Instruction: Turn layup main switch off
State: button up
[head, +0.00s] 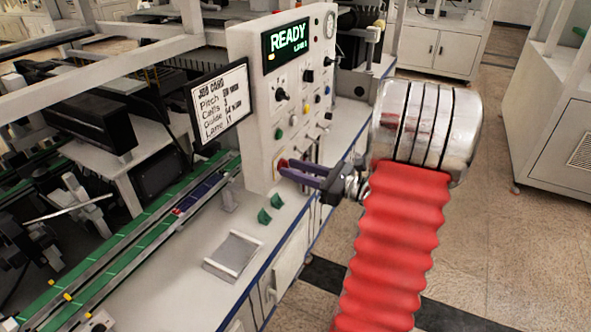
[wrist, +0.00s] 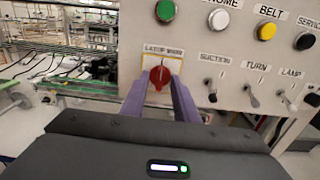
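The layup main switch (wrist: 159,78) is a red round knob on a yellow-edged plate, low on the left of the panel in the wrist view. A label above it is partly legible. My gripper (wrist: 160,88) has two purple fingers, one on each side of the knob, spread about its width; contact is not clear. In the head view my gripper (head: 283,168) reaches from the right to the lower part of the panel (head: 257,130), and its fingers hide most of the switch. The display (head: 286,46) at the panel's top reads READY.
Right of the switch are toggles (wrist: 212,90) for suction, turn and lamp. Above are green (wrist: 165,10), white, yellow and black buttons or knobs. A job card screen (head: 222,103) juts left of the panel. A conveyor (head: 130,240) runs beside the bench; open floor lies right.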

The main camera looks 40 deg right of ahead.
jog(key=shift+c, duration=0.4)
grip_shut()
jog(key=shift+n, duration=0.4)
jog(key=n, duration=1.7)
jog(key=shift+a+f, duration=0.2)
jog(key=shift+f, duration=0.05)
dwell(0.3)
